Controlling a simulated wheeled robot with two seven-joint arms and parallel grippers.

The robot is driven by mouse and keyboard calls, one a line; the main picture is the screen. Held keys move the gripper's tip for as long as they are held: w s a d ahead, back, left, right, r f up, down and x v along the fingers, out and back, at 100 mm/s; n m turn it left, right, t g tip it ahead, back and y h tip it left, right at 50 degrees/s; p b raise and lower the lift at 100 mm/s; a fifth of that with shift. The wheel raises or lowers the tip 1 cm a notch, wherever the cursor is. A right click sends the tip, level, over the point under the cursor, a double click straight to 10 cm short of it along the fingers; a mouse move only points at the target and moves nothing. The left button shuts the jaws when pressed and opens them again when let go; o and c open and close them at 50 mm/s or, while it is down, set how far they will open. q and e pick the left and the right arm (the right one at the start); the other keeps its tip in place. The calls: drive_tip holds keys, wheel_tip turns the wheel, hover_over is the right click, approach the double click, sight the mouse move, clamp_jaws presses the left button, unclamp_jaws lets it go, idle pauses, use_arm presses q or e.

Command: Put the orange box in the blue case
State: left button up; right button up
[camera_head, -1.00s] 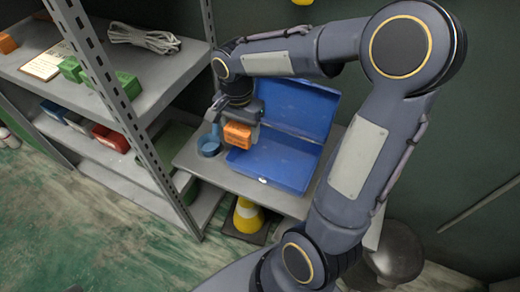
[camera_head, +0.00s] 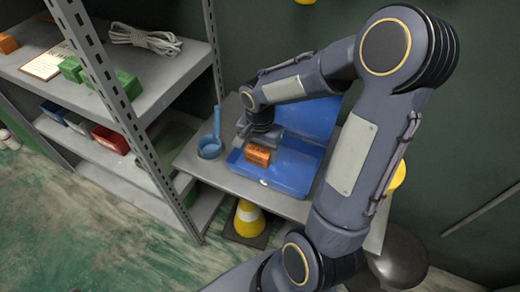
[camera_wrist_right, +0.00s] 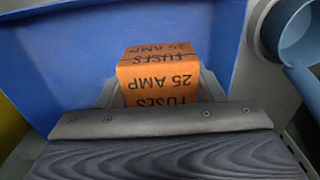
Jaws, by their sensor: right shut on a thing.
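The orange box (camera_head: 257,155), lettered "FUSES 25 AMP" in the right wrist view (camera_wrist_right: 158,75), is between the fingers of my right gripper (camera_head: 262,144). The gripper is shut on it. The open blue case (camera_head: 288,172) lies on a grey table with its lid (camera_head: 306,106) raised at the back. The box is over the left part of the case's tray. Whether it touches the case floor I cannot tell. The blue case fills the background behind the box in the right wrist view (camera_wrist_right: 60,60). My left gripper is not in view.
A blue cup-like container with a handle (camera_head: 210,147) stands on the table (camera_head: 215,174) left of the case. A metal shelf (camera_head: 150,90) with boxes and rope is further left. A yellow cone (camera_head: 248,218) stands below the table's front edge.

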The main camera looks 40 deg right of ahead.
sight(260, 148)
drive_tip(key=shift+f, duration=0.25)
drive_tip(key=o, duration=0.7)
drive_tip(key=shift+r, duration=0.1)
drive_tip(key=shift+r, duration=0.45)
wheel_tip(260, 148, up, 11)
drive_tip(key=p, duration=0.2)
drive_tip(key=s+a+n+t+y, duration=0.1)
drive_tip(key=s+a+n+t, duration=0.1)
drive_tip(key=s+a+n, duration=0.1)
drive_tip(key=s+a+r+n+t+y, duration=0.1)
drive_tip(key=s+a+n, duration=0.2)
drive_tip(key=s, duration=0.3)
drive_tip(key=s+a+r+n+t+y, duration=0.1)
drive_tip(key=s+a+n+t, duration=0.1)
drive_tip(key=s+a+n, duration=0.1)
drive_tip(key=shift+s+a+r+n+t+y, duration=0.15)
drive_tip(key=shift+s+n+t+y, duration=0.2)
drive_tip(key=shift+s+n, duration=0.55)
drive_tip(key=shift+w, duration=0.1)
